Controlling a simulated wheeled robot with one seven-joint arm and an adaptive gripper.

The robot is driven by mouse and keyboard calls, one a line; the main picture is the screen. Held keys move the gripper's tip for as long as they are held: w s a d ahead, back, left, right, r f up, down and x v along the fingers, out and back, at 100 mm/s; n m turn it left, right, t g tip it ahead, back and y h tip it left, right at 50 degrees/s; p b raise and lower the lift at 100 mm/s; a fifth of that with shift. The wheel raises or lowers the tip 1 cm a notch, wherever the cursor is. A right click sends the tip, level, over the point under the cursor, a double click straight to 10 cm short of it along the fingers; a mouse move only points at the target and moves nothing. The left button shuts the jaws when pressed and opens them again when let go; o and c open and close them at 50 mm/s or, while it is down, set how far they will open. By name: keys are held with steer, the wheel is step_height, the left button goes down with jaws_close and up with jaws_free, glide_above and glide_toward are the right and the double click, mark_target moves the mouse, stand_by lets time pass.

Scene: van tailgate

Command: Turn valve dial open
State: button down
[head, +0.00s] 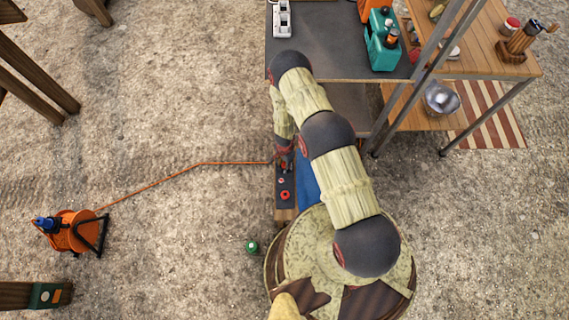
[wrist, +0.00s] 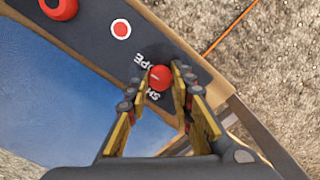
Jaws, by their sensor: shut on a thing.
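The valve dial (wrist: 160,78) is a small red knob on a dark panel strip (wrist: 92,38) in the wrist view. White lettering beside it is partly covered; "OPE" and "S" can be read. My gripper (wrist: 159,84) has its two yellow-and-black fingers on either side of the knob and is shut on it. In the head view my gripper (head: 284,159) is over the far end of the panel (head: 285,208), and the arm hides the dial there.
A red-and-white button (wrist: 121,29) and a larger red knob (wrist: 60,8) share the panel. An orange cord (head: 190,168) runs across the gravel to an orange reel (head: 77,232). A dark tabletop (head: 335,45) stands beyond, with a teal container (head: 380,52).

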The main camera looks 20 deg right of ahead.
mark_target(284, 165)
steer(key=shift+w, duration=0.1)
steer(key=c, duration=1.5)
jaws_free()
steer(key=shift+c, duration=0.2)
steer(key=shift+r, duration=3.7)
